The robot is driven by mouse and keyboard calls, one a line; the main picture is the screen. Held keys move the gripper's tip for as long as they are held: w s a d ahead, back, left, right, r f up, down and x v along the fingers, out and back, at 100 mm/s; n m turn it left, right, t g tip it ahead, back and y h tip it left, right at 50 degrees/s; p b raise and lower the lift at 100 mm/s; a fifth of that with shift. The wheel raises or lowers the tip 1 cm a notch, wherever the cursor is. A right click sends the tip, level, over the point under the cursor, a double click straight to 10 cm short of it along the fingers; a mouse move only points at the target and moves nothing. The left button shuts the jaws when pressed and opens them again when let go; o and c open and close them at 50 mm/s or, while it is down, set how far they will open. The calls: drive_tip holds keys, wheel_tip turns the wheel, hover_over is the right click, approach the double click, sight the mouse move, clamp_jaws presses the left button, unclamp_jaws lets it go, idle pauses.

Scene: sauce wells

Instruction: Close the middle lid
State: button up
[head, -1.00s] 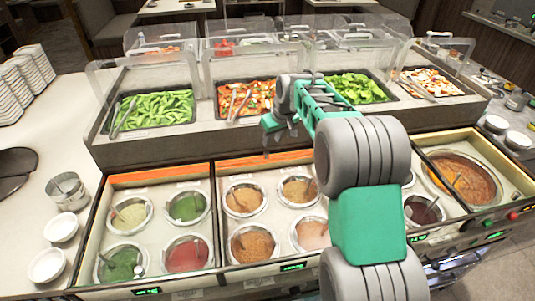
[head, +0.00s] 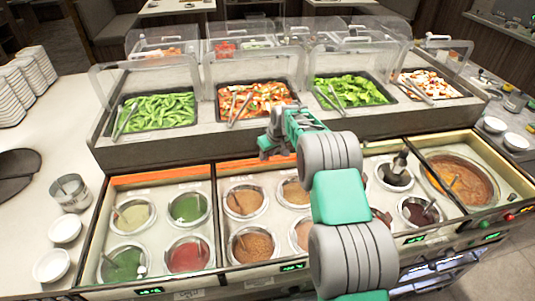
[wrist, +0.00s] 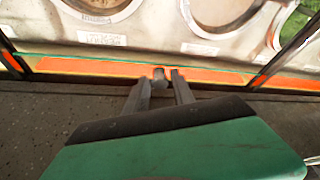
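The middle lid (head: 232,159) shows as an orange strip along the back edge of the middle sauce section. It is pushed back, and the wells in front of it are uncovered. My gripper (head: 265,154) is at this strip, in front of the salad counter. In the wrist view, the orange strip (wrist: 105,67) runs across the picture. A small grey knob (wrist: 158,73) at its edge sits between the two fingertips of my gripper (wrist: 159,79). The fingers look apart, with narrow gaps beside the knob. My arm hides part of the middle and right wells.
The left section (head: 154,181) also has an orange strip at its back, and its wells are uncovered. A raised salad counter (head: 160,145) with clear guards stands behind. A metal can (head: 70,195) and white bowls (head: 52,266) are at the left.

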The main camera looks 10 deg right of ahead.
clamp_jaws()
idle(1.2)
